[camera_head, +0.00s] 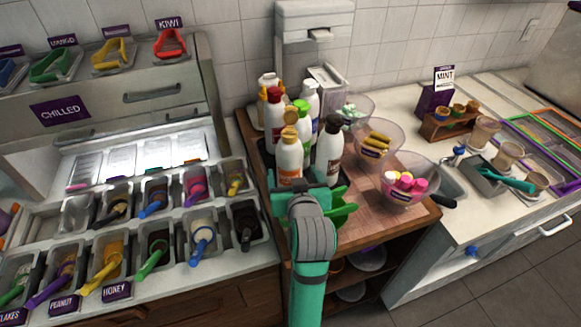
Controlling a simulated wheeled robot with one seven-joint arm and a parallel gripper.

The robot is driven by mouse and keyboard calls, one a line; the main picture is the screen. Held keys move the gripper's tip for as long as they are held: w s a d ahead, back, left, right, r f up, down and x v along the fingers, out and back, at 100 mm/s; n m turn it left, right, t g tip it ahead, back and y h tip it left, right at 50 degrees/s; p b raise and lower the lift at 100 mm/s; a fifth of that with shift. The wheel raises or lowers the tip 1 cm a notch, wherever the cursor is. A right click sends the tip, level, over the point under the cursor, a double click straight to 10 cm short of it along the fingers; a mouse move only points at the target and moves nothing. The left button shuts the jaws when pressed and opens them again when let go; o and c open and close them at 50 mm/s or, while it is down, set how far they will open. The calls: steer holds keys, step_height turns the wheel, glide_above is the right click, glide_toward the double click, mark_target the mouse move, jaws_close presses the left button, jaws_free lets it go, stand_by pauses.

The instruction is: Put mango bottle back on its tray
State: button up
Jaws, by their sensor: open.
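A white bottle with a yellow-orange cap and an orange label (289,158), which looks like the mango bottle, stands upright at the front of a bottle group on the wooden counter. A dark tray (262,160) shows at the left of the group; the bottles hide most of it. I cannot tell whether the orange-labelled bottle stands on the tray or in front of it. My teal gripper (312,192) is open, low in front of this bottle and overlapping its lower part in the picture. Its fingertips are partly hidden, and contact is unclear.
Bottles with red, green, white and black caps (329,150) crowd close behind and right. A bright green object (345,212) lies beside my gripper. Bowls of toppings (374,145) stand right, and a topping bin rack (150,225) is left. Some bare wood (385,222) shows front right.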

steer(key=shift+v, duration=2.35)
steer(key=shift+a, duration=0.1)
